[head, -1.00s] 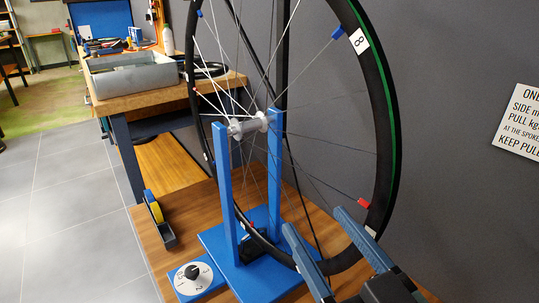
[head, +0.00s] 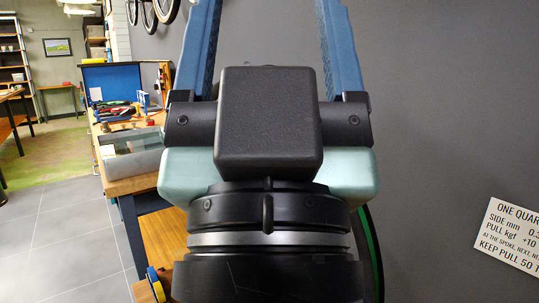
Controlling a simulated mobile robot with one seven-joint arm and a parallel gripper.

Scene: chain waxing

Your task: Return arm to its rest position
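My gripper (head: 270,22) fills the middle of the head view, close to the camera. Its two blue ribbed fingers point up and stand wide apart, with nothing between them. The fingertips run up to the top edge of the picture. The gripper body and wrist hide most of the wheel; only a strip of its black and green rim (head: 373,255) shows at the lower right of my wrist. The blue truing stand and the dial are hidden behind my arm.
A wooden workbench (head: 125,186) with a grey bin (head: 137,172) and a blue-backed tool area stands at the left. A yellow and blue item (head: 155,283) shows at the lower left. A white sign (head: 510,235) hangs on the dark wall at the right. Grey floor lies open at far left.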

